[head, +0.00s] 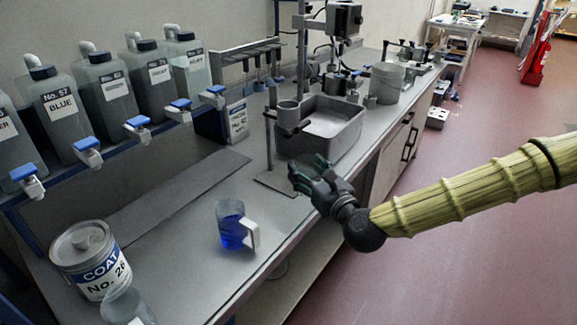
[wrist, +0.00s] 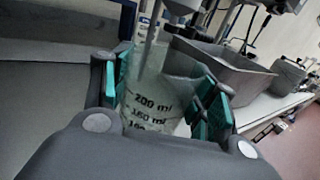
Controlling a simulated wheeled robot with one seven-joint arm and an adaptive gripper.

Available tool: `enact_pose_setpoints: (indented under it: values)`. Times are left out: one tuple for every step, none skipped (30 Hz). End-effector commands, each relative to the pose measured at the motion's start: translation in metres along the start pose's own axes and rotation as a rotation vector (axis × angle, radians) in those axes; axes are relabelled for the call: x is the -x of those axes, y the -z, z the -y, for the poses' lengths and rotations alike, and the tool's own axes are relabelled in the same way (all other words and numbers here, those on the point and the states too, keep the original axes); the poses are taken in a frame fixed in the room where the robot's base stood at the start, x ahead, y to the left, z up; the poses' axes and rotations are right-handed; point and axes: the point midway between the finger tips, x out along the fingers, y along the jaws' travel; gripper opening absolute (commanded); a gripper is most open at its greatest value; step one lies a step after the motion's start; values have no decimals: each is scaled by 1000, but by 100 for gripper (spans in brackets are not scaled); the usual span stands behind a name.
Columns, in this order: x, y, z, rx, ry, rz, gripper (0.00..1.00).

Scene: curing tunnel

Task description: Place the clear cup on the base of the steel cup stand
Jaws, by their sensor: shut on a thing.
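The clear cup (wrist: 155,112), marked in ml, sits between the green-padded fingers of my gripper (wrist: 160,92) in the wrist view. My gripper (head: 309,172) is shut on it; in the head view the cup is hard to make out. The steel cup stand has a flat base (head: 272,184) on the bench, an upright rod (head: 269,140) and a grey cup (head: 288,114) held up at its top. My gripper is at the right edge of the base. I cannot tell whether the clear cup touches the base.
A grey basin (head: 345,140) stands just behind the stand. A jug of blue liquid (head: 232,226) is nearer the front. A coat can (head: 88,258) and another clear vessel (head: 126,306) are front left. Tapped bottles (head: 112,88) line the left. Bare bench lies left of the stand.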

Motion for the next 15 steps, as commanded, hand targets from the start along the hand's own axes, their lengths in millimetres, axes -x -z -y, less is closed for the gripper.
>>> enact_pose_setpoints:
  values:
    - [-11, 0, 0, 3, -1, 0, 40]
    - [-17, 0, 0, 3, -1, 0, 40]
    - [-25, 1, 1, 3, -1, -1, 40]
    - [-30, 2, 1, 2, -1, -1, 40]
    - [-36, 2, 2, 3, -1, -1, 40]
    - [-44, 3, 2, 3, -1, -1, 40]
    - [-50, 3, 3, 2, 0, 0, 40]
    - [-56, 4, 3, 2, -1, 0, 40]
    - [-64, 5, 3, 3, 0, 0, 40]
    - [-69, 5, 4, 3, -1, 0, 40]
    - [-76, 6, 4, 2, -1, 0, 40]
    - [-83, 6, 4, 3, -2, 0, 40]
    - [-89, 7, 5, 3, -1, 0, 40]
    - [-94, 7, 5, 2, -2, 0, 40]
    - [-101, 8, 6, 2, -1, 1, 40]
